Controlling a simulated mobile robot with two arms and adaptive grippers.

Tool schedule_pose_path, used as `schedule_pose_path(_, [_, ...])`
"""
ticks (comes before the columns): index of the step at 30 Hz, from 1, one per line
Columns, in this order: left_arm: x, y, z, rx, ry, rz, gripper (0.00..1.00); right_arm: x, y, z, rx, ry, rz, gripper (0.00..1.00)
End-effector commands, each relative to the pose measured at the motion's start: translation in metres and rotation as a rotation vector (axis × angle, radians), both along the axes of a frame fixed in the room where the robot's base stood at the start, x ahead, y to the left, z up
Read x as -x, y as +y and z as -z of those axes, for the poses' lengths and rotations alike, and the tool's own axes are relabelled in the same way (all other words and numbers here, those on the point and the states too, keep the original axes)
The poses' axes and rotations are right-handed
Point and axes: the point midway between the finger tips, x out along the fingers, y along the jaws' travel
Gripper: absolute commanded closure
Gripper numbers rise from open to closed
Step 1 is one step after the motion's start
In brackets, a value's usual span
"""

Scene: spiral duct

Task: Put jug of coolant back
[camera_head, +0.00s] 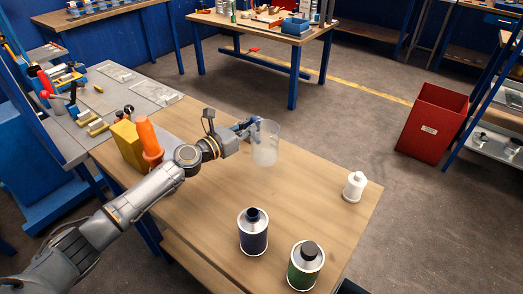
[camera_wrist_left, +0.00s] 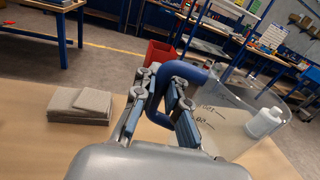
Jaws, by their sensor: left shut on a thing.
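The jug of coolant (camera_head: 266,146) is a clear, cloudy jug with a blue handle, over the far part of the wooden workbench (camera_head: 205,225). My left gripper (camera_head: 250,127) is shut on its handle. In the left wrist view, the blue handle (camera_wrist_left: 188,70) lies between the fingers (camera_wrist_left: 165,100), and the clear wall with dark marks (camera_wrist_left: 225,118) is to their right. The jug looks upright. I cannot tell whether its base touches the bench. My right gripper is not in view.
A dark blue can (camera_head: 253,238), a green can (camera_head: 305,272) and a white bottle (camera_head: 354,188) stand on the bench. An orange bottle (camera_head: 149,140) and yellow block (camera_head: 127,143) are by my left arm. A red bin (camera_head: 432,125) stands on the floor. The bench's middle is clear.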

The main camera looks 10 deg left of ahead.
Motion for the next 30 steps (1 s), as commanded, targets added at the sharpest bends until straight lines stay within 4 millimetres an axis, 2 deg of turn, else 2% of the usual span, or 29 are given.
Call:
schedule_pose_path(1, [0.000, 0.000, 0.012, 0.004, 0.000, -0.001, 1.00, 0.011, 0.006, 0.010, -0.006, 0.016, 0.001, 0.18])
schedule_pose_path(3, [0.000, 0.000, 0.017, 0.003, -0.001, 0.000, 1.00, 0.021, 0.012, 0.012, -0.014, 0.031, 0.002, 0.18])
schedule_pose_path(6, [0.000, 0.000, 0.026, 0.003, -0.001, -0.001, 1.00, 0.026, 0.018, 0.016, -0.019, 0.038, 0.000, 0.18])
schedule_pose_path(12, [0.000, 0.000, 0.054, 0.004, 0.000, -0.002, 1.00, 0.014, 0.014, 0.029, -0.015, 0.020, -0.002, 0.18])
schedule_pose_path(18, [0.000, 0.000, 0.055, 0.001, -0.003, 0.000, 1.00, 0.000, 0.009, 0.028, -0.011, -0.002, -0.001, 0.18])
schedule_pose_path(25, [0.000, 0.000, 0.059, 0.002, -0.003, 0.000, 1.00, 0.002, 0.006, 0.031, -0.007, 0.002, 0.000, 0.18])
schedule_pose_path(27, [0.000, 0.000, 0.059, 0.000, -0.002, 0.000, 0.81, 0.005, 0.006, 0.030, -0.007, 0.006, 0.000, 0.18])
schedule_pose_path(30, [0.000, 0.000, 0.059, 0.000, -0.002, 0.000, 0.65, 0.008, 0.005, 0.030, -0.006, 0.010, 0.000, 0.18])
